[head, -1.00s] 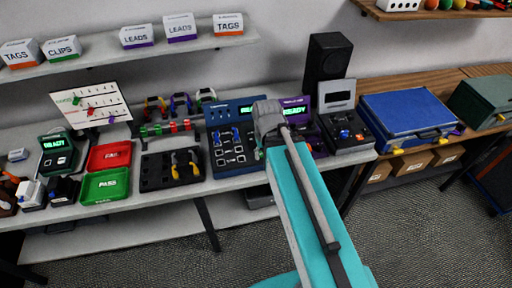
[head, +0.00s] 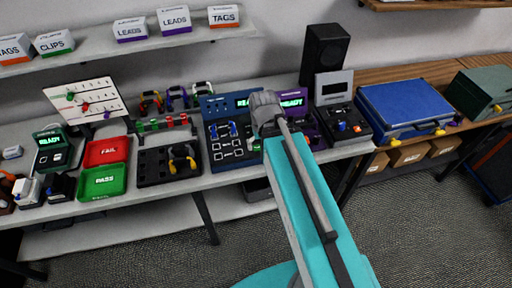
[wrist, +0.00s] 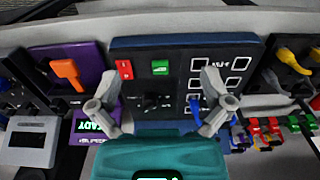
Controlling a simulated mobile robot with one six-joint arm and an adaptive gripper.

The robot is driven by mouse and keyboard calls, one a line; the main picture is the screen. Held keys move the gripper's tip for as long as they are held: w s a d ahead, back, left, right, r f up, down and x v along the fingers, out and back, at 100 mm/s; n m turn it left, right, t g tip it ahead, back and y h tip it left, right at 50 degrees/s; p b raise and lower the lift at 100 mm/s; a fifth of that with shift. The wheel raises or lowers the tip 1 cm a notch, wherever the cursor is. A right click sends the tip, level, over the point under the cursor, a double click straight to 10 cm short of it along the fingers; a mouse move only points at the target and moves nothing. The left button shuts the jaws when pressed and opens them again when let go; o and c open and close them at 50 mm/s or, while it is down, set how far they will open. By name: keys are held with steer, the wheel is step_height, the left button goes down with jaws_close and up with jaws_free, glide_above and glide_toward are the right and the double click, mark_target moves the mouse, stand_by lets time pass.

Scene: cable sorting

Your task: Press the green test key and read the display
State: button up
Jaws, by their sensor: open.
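The blue tester (head: 229,154) stands on the bench in the head view, its right part hidden behind my arm. In the wrist view its panel (wrist: 186,47) fills the upper middle. The green key (wrist: 160,67) sits beside a red key (wrist: 125,69) on that panel. My gripper (wrist: 160,88) is open and empty above the panel, with the green key between its fingers in the picture and apart from them. In the head view the tester's display (head: 243,103) shows green text, partly hidden by my wrist; the fingers are hidden there.
A purple tester with a READY display (head: 292,101) stands to the right, its orange lever (wrist: 67,71) showing in the wrist view. A black cable tray (head: 152,174) lies left of the blue tester, then green PASS (head: 103,190) and red FAIL trays (head: 107,143).

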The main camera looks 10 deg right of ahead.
steer(key=shift+c, duration=0.3)
jaws_close()
stand_by(1.3)
